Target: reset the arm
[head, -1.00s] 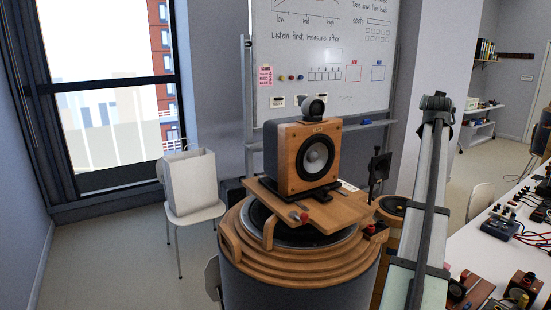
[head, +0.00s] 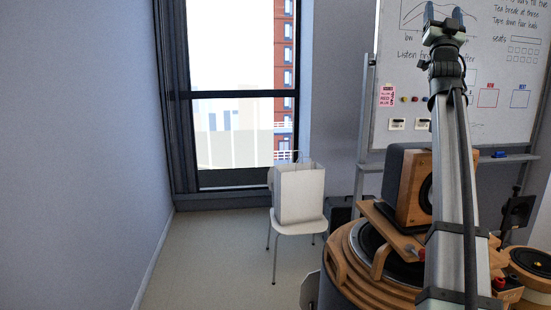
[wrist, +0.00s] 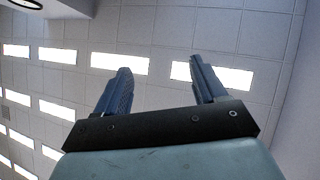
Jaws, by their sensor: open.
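My arm stands upright at the right of the head view, in front of the speaker and its wooden stand. My gripper (head: 443,14) is at the arm's top end and points upward, with its fingers in front of the whiteboard. In the wrist view, the two blue fingers of my gripper (wrist: 161,66) are spread apart with nothing between them.
A wooden speaker (head: 408,187), partly hidden by my arm, stands on a round wooden-ringed drum (head: 352,277). A white chair (head: 298,225) holds a paper bag (head: 299,192). The whiteboard (head: 400,75) is behind. The floor (head: 205,255) at left is clear.

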